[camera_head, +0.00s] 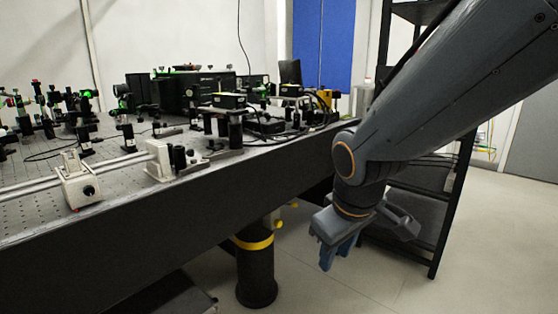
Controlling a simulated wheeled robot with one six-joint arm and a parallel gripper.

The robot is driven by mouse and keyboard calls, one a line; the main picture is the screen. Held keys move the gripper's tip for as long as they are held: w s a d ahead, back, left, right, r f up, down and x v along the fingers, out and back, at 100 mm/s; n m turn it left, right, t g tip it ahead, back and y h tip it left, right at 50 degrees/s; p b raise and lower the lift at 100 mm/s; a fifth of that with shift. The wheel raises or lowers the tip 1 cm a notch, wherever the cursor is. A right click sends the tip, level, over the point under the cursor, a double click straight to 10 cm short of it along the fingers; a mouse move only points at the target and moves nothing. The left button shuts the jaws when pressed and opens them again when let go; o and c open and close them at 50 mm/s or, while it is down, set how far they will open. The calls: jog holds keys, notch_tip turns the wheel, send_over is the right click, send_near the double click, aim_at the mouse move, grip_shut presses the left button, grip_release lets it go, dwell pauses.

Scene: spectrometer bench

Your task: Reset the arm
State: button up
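My arm (430,100) comes in from the upper right and reaches down to the left. My gripper (338,254) hangs below the wrist, off the right side of the optical bench and lower than its top. Its blue-grey fingers point down over the floor. They overlap from this angle, so I cannot tell whether they are open or shut. I see no object at the fingers.
The perforated optical bench (120,200) fills the left, crowded with optical mounts and a dark instrument box (205,85). A black leg with a yellow band (255,268) stands under it. A black shelf rack (440,180) stands behind my arm. Floor (400,290) is clear at lower right.

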jog(key=s+a+f+m+g, duration=0.1)
jog(key=s+m+g, duration=0.3)
jog(key=s, duration=0.7)
jog(key=d+r+m+p, duration=0.3)
jog(key=d+r+p, duration=0.6)
jog(key=p, duration=0.9)
jog(key=shift+s+r, duration=0.4)
jog(key=shift+s, duration=0.05)
